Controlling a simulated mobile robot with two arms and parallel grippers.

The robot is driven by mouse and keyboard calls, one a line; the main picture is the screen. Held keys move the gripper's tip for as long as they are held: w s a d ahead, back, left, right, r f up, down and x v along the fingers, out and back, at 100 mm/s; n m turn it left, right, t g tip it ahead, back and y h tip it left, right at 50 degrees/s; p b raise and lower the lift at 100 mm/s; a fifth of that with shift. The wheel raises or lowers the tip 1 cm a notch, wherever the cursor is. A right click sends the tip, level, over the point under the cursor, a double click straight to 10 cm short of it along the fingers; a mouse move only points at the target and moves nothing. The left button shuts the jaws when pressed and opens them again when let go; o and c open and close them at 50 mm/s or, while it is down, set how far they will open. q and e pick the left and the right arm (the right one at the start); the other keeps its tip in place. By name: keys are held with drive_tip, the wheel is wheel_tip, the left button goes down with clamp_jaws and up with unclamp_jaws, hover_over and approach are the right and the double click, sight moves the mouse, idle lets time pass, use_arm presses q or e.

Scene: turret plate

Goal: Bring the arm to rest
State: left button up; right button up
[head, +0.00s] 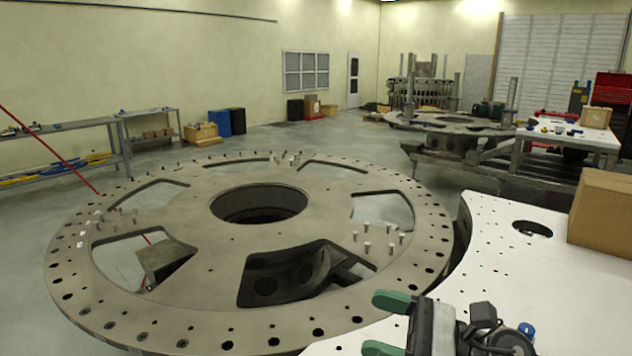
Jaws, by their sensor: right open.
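My right gripper (388,325) shows at the bottom of the head view, with two green fingertips pointing left and a clear gap between them. It is open and holds nothing. It is over the near left part of the white table (480,260), close to the rim of the large round turret plate (200,205). The rest of my right arm is cut off by the bottom edge. My left gripper is not in view.
Several bolts (367,248) stand on the plate, which has large cutouts and a central hole. A cardboard box (603,213) sits on the white table's right side. A red slanted pole (48,148) is at the left. Open floor lies behind the plate.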

drive_tip(key=s+d+f+n+t+h, duration=0.1)
drive_tip(key=d+f+n+t+h, duration=0.65)
drive_tip(key=n, duration=0.75)
drive_tip(key=s+d+f+n+t+h, duration=0.2)
drive_tip(key=d+f+n+h, duration=0.2)
drive_tip(key=f+n+h, duration=0.7)
drive_tip(key=s+f+m+g, duration=0.3)
drive_tip(key=s+f+g, duration=0.25)
drive_tip(key=s, duration=0.35)
drive_tip(key=s+f+m+g, duration=0.35)
drive_tip(key=s+g, duration=0.25)
drive_tip(key=s, duration=0.4)
wheel_tip(320, 180, down, 32)
drive_tip(key=g+b, duration=0.1)
drive_tip(key=b, duration=0.5)
use_arm(q)
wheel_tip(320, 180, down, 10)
drive_tip(key=b, duration=0.4)
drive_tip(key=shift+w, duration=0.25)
use_arm(e)
drive_tip(key=s+d+f, duration=0.1)
drive_tip(key=s+f, duration=0.7)
drive_tip(key=f, duration=0.2)
drive_tip(key=s+d+f+g, duration=0.1)
drive_tip(key=s+f, duration=0.7)
drive_tip(key=f, duration=0.2)
drive_tip(key=shift+s+d+f+n+h, duration=0.2)
drive_tip(key=shift+d+f+n+h, duration=0.2)
drive_tip(key=shift+n+h, duration=0.05)
